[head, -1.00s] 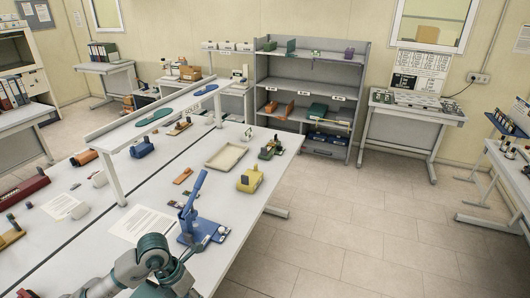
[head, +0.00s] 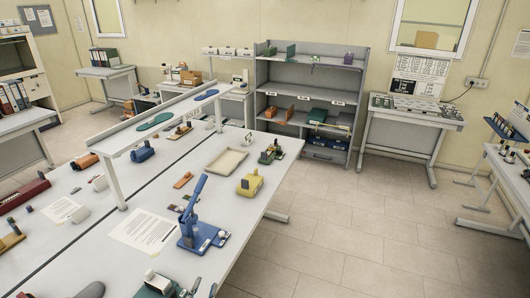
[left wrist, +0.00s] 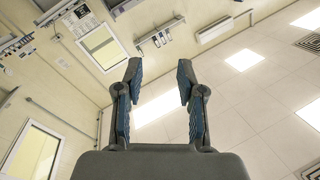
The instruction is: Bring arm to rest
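My left gripper (left wrist: 158,85) shows in the left wrist view. Its two dark, blue-padded fingers stand well apart with nothing between them. Beyond them are the pale wall, windows and ceiling lights, and nothing is near the fingertips. In the head view I cannot clearly make out the left gripper or its arm. A dark rounded shape (head: 90,290) is cut off by the bottom edge, and I cannot tell what it is. My right gripper is in neither view.
The white workbench (head: 75,235) holds a blue lever press (head: 195,225), a yellow device (head: 250,183), a beige tray (head: 227,161) and papers (head: 145,230). A green device (head: 155,287) sits at the near edge. Grey shelving (head: 308,75) stands behind. The tiled floor (head: 350,225) at right is clear.

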